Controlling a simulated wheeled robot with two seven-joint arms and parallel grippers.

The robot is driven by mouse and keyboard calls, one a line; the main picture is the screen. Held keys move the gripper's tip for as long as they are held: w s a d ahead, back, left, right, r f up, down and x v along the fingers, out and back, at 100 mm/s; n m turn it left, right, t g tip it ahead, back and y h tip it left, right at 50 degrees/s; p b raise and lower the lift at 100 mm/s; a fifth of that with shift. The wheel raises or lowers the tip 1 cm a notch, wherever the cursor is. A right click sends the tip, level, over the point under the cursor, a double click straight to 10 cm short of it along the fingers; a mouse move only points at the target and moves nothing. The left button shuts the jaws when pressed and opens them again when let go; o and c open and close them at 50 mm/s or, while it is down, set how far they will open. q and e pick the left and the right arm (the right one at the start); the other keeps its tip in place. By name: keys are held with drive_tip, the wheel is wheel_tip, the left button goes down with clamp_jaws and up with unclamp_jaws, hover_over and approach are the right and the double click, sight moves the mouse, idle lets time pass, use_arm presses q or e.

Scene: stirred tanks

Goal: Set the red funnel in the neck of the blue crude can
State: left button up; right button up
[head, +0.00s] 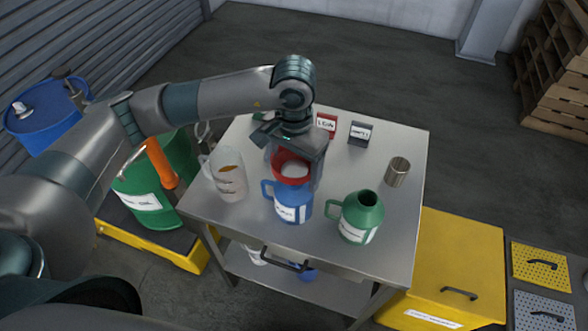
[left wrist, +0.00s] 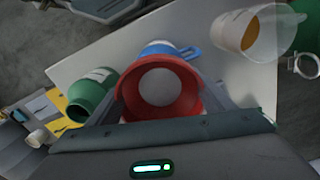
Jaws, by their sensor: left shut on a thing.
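The blue can (head: 293,203) with a white label stands upright on the steel table, near its front edge. My left gripper (head: 294,160) is shut on the red funnel (head: 289,167), holding it wide mouth up directly over the can's top. In the left wrist view the funnel (left wrist: 163,90) sits between the fingers (left wrist: 164,102), with the blue can (left wrist: 163,50) showing just behind its rim. The funnel hides the can's neck and its own spout, so I cannot tell whether the spout is in the neck. My right gripper is not in view.
A clear jug (head: 229,180) with amber liquid stands left of the blue can. A green can (head: 361,219) stands to the right, and a steel cup (head: 397,172) farther right. Small red (head: 326,125) and dark (head: 360,133) labelled blocks stand at the back.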

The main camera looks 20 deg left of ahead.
use_arm(q)
drive_tip(key=o, duration=1.1)
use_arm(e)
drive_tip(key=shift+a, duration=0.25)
use_arm(q)
drive_tip(key=shift+r, duration=0.5)
wheel_tip(320, 180, up, 16)
drive_tip(key=b, duration=0.4)
drive_tip(key=shift+r, duration=0.2)
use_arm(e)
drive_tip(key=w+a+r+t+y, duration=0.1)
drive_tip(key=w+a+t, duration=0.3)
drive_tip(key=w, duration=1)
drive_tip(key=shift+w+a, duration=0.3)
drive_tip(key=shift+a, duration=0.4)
use_arm(q)
drive_tip(key=shift+s, duration=0.1)
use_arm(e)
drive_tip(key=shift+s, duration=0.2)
